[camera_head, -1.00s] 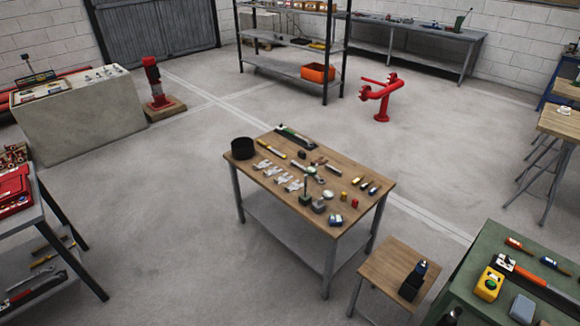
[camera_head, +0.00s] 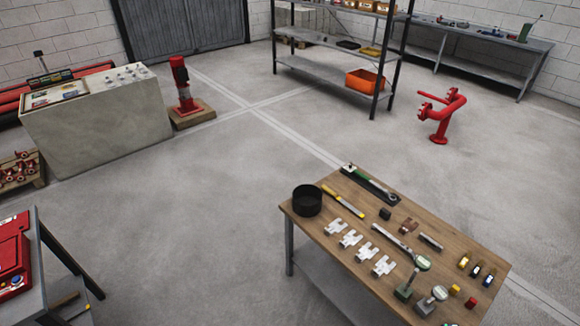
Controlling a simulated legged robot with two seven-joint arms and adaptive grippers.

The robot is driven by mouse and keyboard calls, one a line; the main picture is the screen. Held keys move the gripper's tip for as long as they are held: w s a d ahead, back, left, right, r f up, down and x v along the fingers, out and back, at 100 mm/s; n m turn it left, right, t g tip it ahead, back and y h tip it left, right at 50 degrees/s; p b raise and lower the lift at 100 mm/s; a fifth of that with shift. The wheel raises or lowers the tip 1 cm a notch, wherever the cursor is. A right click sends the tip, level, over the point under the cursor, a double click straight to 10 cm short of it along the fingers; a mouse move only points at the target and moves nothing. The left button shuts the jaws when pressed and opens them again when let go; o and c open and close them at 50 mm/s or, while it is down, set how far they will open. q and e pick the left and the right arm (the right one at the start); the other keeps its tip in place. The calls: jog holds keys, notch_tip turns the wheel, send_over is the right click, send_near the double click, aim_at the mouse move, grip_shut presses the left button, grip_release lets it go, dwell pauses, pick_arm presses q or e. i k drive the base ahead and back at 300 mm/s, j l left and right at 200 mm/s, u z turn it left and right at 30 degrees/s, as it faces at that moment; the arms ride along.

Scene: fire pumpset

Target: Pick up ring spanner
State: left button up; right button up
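I cannot pick out a ring spanner with certainty. The wooden-topped table (camera_head: 300,225) at lower right holds many small tools and parts. A long grey tool (camera_head: 392,240) lies across its middle, with a round pale piece (camera_head: 422,263) at its near end. A yellow-handled tool (camera_head: 344,201) lies near the black pot (camera_head: 307,200). A dark tray with a green and silver tool (camera_head: 370,184) lies at the table's far edge. Several silver notched pieces (camera_head: 349,238) lie along the left side. Neither of my grippers is in view.
A bench with a red case (camera_head: 12,262) stands at lower left. A concrete block with a panel (camera_head: 100,125) and a red pump (camera_head: 183,88) stand behind. A shelf rack (camera_head: 335,68) and red pipe stand (camera_head: 440,115) are at the back. Floor between is clear.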

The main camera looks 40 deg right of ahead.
aim_at(375, 226)
jog(key=i+j+z, duration=0.2)
jog(key=i, duration=0.25)
jog(key=i+z, duration=0.25)
jog(key=i, duration=0.2)
jog(key=i+z, duration=0.15)
jog(key=z, duration=0.25)
jog(key=i+j+z, duration=0.1)
jog(key=z, duration=0.35)
jog(key=i+j+z, duration=0.15)
jog(key=z, duration=0.25)
jog(key=i+j+z, duration=0.15)
jog(key=z, duration=0.25)
jog(key=j+z, duration=0.25)
jog(key=z, duration=0.15)
jog(key=i, duration=0.05)
